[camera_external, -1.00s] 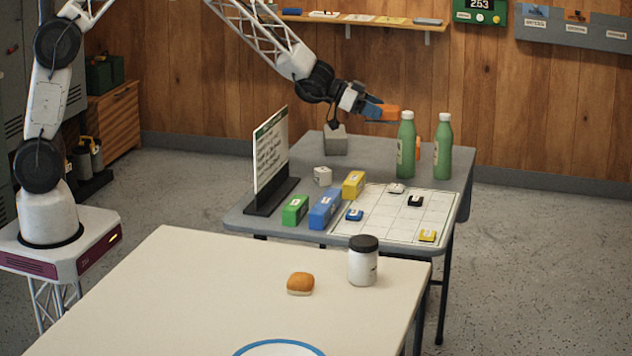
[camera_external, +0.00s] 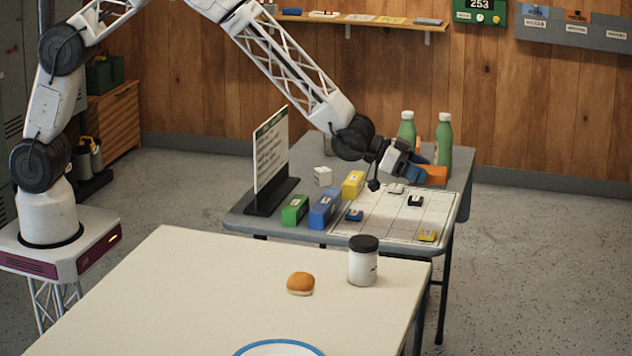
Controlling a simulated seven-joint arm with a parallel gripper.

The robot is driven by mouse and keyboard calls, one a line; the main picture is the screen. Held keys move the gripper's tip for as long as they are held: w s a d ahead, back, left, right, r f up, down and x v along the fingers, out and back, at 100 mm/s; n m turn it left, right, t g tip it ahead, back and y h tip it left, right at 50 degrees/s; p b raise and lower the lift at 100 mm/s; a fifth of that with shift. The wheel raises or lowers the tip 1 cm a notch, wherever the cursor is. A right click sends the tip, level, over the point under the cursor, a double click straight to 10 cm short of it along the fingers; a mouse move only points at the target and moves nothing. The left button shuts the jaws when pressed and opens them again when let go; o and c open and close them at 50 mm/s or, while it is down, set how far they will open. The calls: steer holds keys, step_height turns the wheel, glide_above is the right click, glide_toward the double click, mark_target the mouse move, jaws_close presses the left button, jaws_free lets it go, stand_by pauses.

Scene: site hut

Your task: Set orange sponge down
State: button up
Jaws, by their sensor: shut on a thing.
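The orange sponge (camera_external: 433,175) is an orange block at the far right part of the grey table (camera_external: 462,188). My gripper (camera_external: 421,173) is shut on its left end, with blue fingers around it. The sponge is low over the back edge of the white grid sheet, in front of the green bottles; I cannot tell whether it touches the surface.
Two green bottles, a left one (camera_external: 407,128) partly hidden by my arm and a right one (camera_external: 443,140), stand close behind the sponge. Yellow (camera_external: 353,184), blue (camera_external: 325,208) and green (camera_external: 295,210) boxes and a sign (camera_external: 270,150) stand left. Small blocks lie on the sheet (camera_external: 385,225).

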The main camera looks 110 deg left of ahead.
steer(key=w+d+f, duration=0.2)
steer(key=d, duration=0.7)
steer(key=w+d+f+h, duration=0.1)
steer(key=w+d+f, duration=0.1)
steer(key=d, duration=0.8)
steer(key=shift+w+d+f+m, duration=0.25)
steer(key=shift+w+f+m, duration=0.15)
steer(key=shift+w, duration=0.45)
steer(key=shift+a, duration=0.1)
stand_by(1.9)
